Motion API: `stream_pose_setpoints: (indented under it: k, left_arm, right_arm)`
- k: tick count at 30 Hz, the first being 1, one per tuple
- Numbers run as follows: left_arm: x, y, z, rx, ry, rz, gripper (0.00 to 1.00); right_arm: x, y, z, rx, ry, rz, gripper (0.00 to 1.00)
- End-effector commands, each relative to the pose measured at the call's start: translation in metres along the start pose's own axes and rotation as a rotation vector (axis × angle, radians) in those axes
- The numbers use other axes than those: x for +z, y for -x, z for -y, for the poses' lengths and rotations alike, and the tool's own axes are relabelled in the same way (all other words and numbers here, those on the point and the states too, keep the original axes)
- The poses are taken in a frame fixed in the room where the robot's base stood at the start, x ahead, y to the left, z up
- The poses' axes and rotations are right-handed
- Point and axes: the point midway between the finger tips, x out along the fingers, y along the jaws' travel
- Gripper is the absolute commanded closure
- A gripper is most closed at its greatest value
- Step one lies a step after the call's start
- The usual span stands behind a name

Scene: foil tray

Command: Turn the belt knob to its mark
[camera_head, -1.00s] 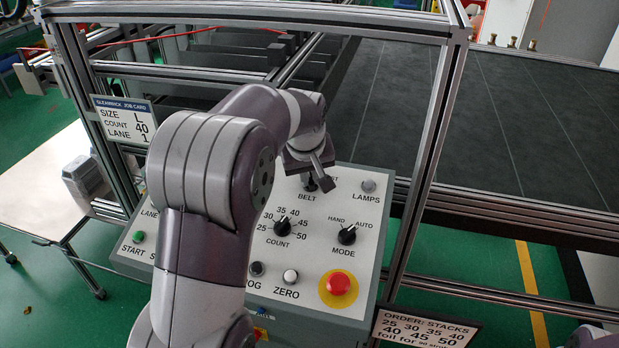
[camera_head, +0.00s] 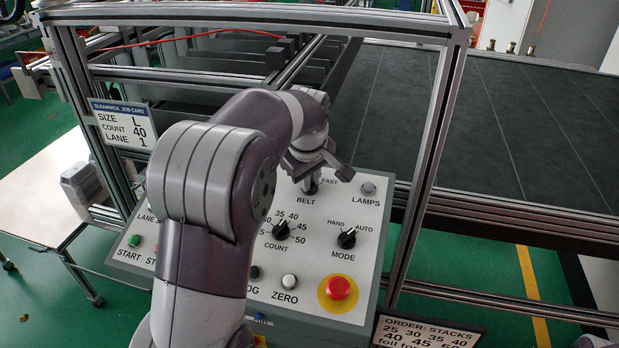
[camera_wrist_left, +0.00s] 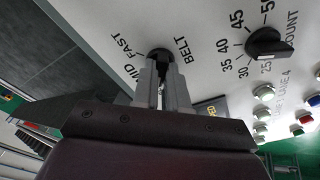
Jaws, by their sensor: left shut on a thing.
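The black belt knob (camera_head: 311,187) is on the grey control panel (camera_head: 372,262), just above the word BELT. My left gripper (camera_head: 312,178) is over it and shut on it. In the left wrist view the two grey fingers (camera_wrist_left: 161,75) stand either side of the dark knob (camera_wrist_left: 159,52). The marks FAST and MID show beside it there. The fingers and gripper body hide most of the knob, and I cannot tell which mark its pointer faces. My right gripper is not in view.
The count knob (camera_head: 281,230), the mode knob (camera_head: 347,238), the lamps button (camera_head: 368,188) and a red emergency button (camera_head: 338,287) are close by on the panel. A metal frame post (camera_head: 425,150) rises to the right. A job card (camera_head: 124,122) hangs at left.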

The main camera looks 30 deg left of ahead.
Motion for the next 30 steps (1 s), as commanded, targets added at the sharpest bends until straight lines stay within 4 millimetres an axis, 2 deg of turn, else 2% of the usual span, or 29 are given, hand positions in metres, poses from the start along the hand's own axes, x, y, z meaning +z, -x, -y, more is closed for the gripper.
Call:
stream_pose_setpoints:
  k: [7, 8, 9, 10, 20, 23, 26, 27, 30]
  left_arm:
    - [-0.001, -0.001, 0.001, 0.000, 0.002, -0.001, 1.00]
    - [-0.001, -0.001, 0.001, -0.001, 0.003, -0.001, 0.81]
    - [-0.001, -0.001, 0.001, -0.001, 0.002, -0.001, 0.68]
    - [-0.001, -0.001, 0.001, -0.001, 0.002, -0.001, 0.62]
    - [0.000, 0.003, 0.000, 0.002, 0.001, -0.002, 0.62]
    - [-0.001, 0.019, 0.000, 0.005, 0.001, -0.004, 0.62]
    - [-0.004, 0.056, -0.002, 0.002, 0.001, -0.001, 0.62]
    - [-0.005, 0.072, -0.003, 0.001, 0.001, 0.000, 0.62]
    - [-0.006, 0.099, -0.003, 0.000, 0.001, 0.001, 0.62]
  right_arm:
    - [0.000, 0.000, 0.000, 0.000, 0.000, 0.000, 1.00]
    - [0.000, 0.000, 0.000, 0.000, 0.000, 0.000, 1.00]
    - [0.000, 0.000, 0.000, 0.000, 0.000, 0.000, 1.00]
    - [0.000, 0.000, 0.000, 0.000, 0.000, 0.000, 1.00]
    - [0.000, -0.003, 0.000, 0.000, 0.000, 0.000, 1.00]
    - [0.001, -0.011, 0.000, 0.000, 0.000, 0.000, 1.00]
    - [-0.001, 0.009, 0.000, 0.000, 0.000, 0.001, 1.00]
    - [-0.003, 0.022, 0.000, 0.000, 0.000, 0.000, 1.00]
    - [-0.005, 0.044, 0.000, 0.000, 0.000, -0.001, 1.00]
